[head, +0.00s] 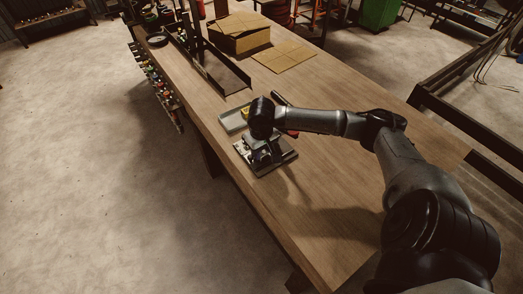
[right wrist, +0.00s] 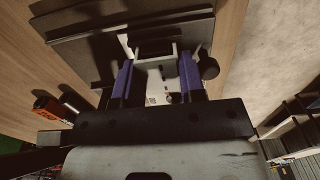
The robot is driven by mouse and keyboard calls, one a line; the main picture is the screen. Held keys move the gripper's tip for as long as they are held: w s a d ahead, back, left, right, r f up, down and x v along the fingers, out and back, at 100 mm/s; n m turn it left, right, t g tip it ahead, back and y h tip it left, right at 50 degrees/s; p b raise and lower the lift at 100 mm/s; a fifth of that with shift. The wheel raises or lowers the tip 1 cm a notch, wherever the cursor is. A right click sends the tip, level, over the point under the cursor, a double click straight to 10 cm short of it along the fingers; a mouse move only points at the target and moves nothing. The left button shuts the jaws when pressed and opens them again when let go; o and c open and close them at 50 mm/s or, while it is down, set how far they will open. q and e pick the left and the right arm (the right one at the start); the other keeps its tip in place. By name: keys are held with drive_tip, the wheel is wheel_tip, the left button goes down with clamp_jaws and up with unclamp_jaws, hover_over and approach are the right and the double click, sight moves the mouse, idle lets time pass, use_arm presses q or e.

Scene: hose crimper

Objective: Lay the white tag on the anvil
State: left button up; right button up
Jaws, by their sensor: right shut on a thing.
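My right gripper (head: 262,150) is low over the crimper (head: 285,159), a dark press on a flat base near the table's left edge. In the right wrist view, the blue-padded fingers of my right gripper (right wrist: 156,82) are shut on a pale piece that looks like the white tag (right wrist: 154,90). The crimper (right wrist: 95,43) lies just beyond the fingertips there. I cannot tell whether the tag touches the anvil, as the fingers and arm hide the contact. My left gripper is not in view.
A light tray (head: 231,122) with a yellow item (head: 245,113) stands behind the crimper. A red-and-black tool (right wrist: 50,107) lies beside it. A cardboard box (head: 238,38) and flat cardboard (head: 284,56) lie farther back. The wooden table (head: 345,160) is clear at right.

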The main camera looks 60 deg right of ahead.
use_arm(q)
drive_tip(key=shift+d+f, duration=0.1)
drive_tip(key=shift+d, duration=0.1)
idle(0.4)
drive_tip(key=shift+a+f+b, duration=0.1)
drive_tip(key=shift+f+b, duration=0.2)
drive_tip(key=shift+b, duration=0.1)
use_arm(e)
drive_tip(key=shift+f, duration=0.1)
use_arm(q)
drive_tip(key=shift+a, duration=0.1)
use_arm(e)
drive_tip(key=o, duration=1)
drive_tip(key=shift+s+d, duration=0.1)
drive_tip(key=shift+d, duration=0.05)
drive_tip(key=shift+c, duration=0.2)
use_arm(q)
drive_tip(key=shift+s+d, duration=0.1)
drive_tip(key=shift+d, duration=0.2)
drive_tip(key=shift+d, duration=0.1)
use_arm(e)
drive_tip(key=shift+r, duration=0.2)
